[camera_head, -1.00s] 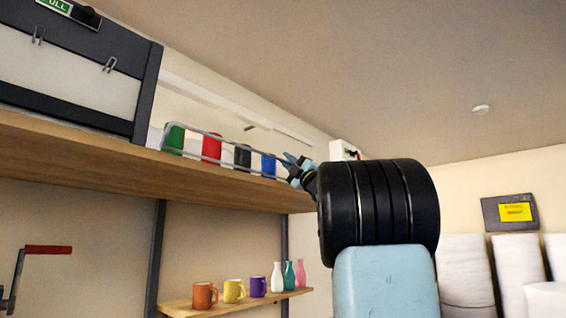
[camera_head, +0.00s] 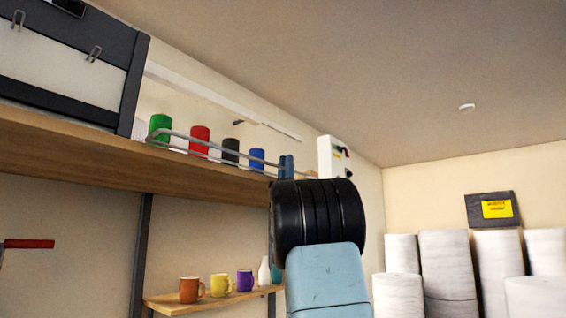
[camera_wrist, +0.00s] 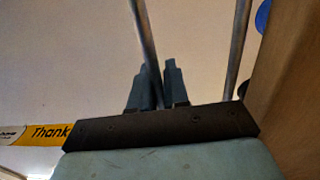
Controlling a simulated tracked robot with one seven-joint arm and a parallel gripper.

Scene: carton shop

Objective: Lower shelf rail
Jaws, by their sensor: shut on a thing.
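The shelf rail (camera_head: 215,146) is a thin grey metal rod frame along the front edge of the upper wooden shelf (camera_head: 90,158). It crosses low in front of green, red, black and blue cylinders. My gripper (camera_head: 286,167) is at the rail's right end, partly hidden behind my black wrist. In the wrist view, my gripper's two dark fingers (camera_wrist: 154,84) are close together around one metal rod of the rail (camera_wrist: 145,38). A second rod (camera_wrist: 238,50) runs to the right, beside the wooden shelf edge (camera_wrist: 290,95).
A black-framed case (camera_head: 70,65) stands on the shelf's left end. Below, a small shelf (camera_head: 215,298) holds orange, yellow and purple mugs and bottles close to my arm. White rolls (camera_head: 445,260) stand at right. A white wall box (camera_head: 332,158) is behind my gripper.

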